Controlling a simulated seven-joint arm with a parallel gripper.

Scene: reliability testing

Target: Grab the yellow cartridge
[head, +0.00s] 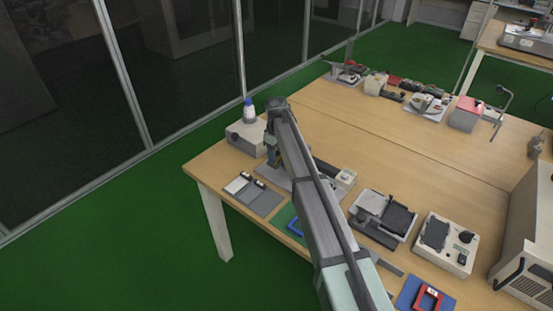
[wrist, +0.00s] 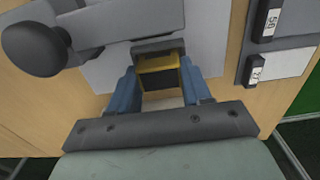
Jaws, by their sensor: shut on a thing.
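The yellow cartridge (wrist: 163,64) shows in the wrist view as a yellow block with a dark lower face. My gripper (wrist: 158,68) has one blue finger on each side of it and is shut on it. The cartridge's far end sits against a dark grey part of a fixture (wrist: 130,20), and I cannot tell whether it is clear of that part. In the head view my arm covers most of the gripper and the cartridge is not distinguishable.
The fixture has a dark round knob (wrist: 35,48) close on the left. A grey panel with labelled black pieces (wrist: 275,62) lies on the right; in the head view a grey panel (head: 265,202) lies near the table edge. A white box (head: 246,138) with a blue-topped bottle (head: 249,110) stands behind.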

